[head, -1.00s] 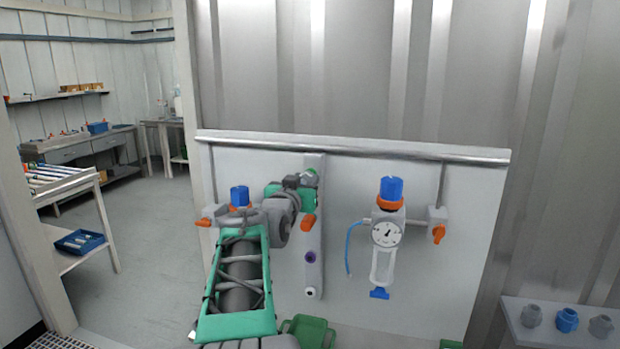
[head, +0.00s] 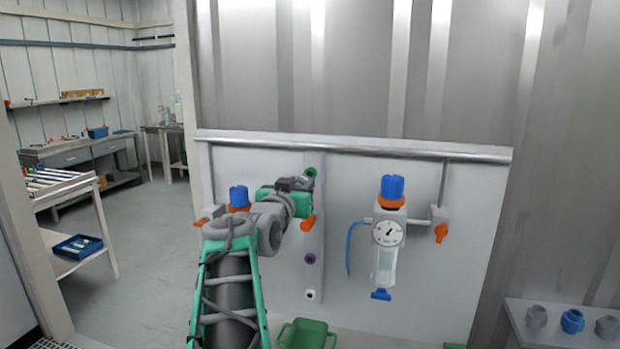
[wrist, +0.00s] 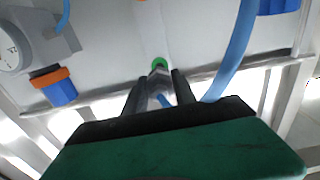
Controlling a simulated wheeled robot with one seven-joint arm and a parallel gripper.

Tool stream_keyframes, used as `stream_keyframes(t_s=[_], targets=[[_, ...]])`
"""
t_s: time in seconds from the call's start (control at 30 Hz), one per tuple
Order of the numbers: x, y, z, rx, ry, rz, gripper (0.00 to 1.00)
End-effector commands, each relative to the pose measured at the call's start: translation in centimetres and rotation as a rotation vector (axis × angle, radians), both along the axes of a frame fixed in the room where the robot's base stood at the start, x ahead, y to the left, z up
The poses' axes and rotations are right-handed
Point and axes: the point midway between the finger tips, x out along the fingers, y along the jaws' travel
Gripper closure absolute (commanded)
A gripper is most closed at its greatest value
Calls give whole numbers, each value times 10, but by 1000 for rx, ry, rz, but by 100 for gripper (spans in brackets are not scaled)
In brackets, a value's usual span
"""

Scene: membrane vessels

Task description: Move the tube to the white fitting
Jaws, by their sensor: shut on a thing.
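The white fitting (head: 310,294) is the lowest on a vertical grey strip of the wall panel, below a purple fitting (head: 310,258) and a green fitting (head: 310,171). My gripper (head: 304,181) is at the top of the strip, close to the green fitting. In the wrist view the green fitting (wrist: 159,63) lies just beyond my fingertips. My gripper is shut on the blue tube (wrist: 236,45), which curves down beside the fingers; a bit of blue shows between them. I cannot tell whether the tube's end is in the green fitting.
A gauge regulator (head: 388,233) with its own blue tube (head: 350,250) hangs right of the strip. Another blue-capped regulator (head: 239,197) is partly behind my arm. Orange handles (head: 441,232) stick out. A green bin (head: 305,334) stands below. A shelf (head: 545,313) holds loose fittings.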

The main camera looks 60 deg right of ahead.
Motion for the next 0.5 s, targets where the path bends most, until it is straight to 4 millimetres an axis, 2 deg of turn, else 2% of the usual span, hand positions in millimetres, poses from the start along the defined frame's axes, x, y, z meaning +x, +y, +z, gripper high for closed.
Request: stream_keyframes(t_s=[0.23,0.5], targets=[[-2,10,-2,0,0,0,100],[-2,11,0,1,0,0,100]])
